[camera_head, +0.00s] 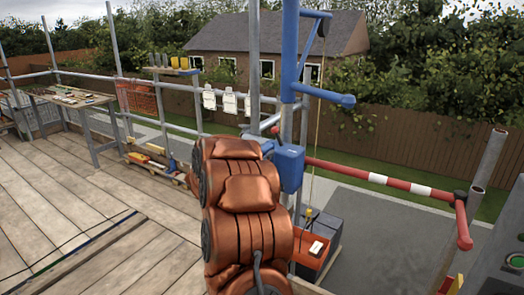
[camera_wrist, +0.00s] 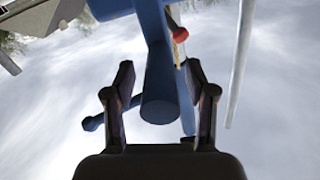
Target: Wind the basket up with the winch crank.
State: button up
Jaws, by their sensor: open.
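The blue winch (camera_head: 288,168) is fixed to a scaffold post in the middle of the head view, with a blue hoist arm (camera_head: 325,95) above it. The winch crank (camera_head: 270,121) shows as a short red-ended handle beside the post. A rope (camera_head: 317,130) hangs down to the orange-red basket (camera_head: 308,258), low behind my arm. In the wrist view my gripper (camera_wrist: 160,78) is open, its fingers apart on either side of a blue tube (camera_wrist: 160,105). The tube looks beyond the fingers, and I cannot tell any contact. A red knob (camera_wrist: 180,35) shows above. My arm hides my gripper in the head view.
A red and white barrier bar (camera_head: 385,181) runs to the right of the post. A workbench (camera_head: 70,98) stands at the far left on the plank deck (camera_head: 85,205). The left deck is mostly clear.

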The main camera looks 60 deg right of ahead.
jog(key=shift+f, duration=0.1)
grip_shut()
dwell(0.5)
